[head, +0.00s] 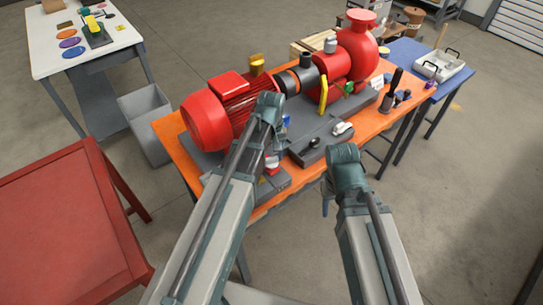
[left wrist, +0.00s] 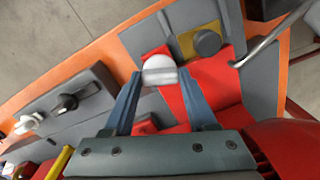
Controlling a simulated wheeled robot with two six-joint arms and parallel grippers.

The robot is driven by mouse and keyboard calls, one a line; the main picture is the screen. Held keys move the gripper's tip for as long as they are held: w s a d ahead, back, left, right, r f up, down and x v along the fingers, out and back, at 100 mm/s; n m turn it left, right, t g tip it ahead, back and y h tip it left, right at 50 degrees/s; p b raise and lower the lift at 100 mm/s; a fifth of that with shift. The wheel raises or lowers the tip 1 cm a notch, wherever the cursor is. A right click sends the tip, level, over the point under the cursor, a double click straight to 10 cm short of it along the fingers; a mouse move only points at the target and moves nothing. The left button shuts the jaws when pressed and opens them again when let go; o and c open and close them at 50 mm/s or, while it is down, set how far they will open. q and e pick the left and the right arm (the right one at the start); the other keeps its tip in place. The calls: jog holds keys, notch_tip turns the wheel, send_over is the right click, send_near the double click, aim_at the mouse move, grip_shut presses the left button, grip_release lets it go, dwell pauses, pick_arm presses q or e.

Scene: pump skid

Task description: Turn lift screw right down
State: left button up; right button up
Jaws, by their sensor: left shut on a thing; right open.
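A round white-topped screw head (left wrist: 160,70) with red beside it shows between my left fingertips in the left wrist view. I take it to be the lift screw. In the head view a red and white part (head: 272,167) shows beside the grey base at the motor's near side. My left gripper (head: 270,152) reaches down there and is shut on the screw head; the arm hides part of the contact. It also shows in the left wrist view (left wrist: 160,82). My right gripper (head: 326,192) is open and empty, in front of the table's near edge. The red motor (head: 212,115) stands left of my left gripper.
A grey block with a black knob (head: 314,143) and a white handle (head: 343,129) lies right of my left gripper. The red pump (head: 357,45) is at the far end of the orange table (head: 172,142). A yellow lever (head: 323,93) stands between. A grey bin (head: 145,120) is on the floor.

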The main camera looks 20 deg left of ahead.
aim_at(272, 158)
pick_arm(q)
jog(key=shift+n, duration=2)
jog(key=o, duration=1.4)
jog(key=shift+c, duration=0.2)
notch_tip(272, 158, up, 14)
jog(key=p, duration=1.3)
jog(key=shift+p, duration=0.4)
jog(key=shift+f, duration=0.15)
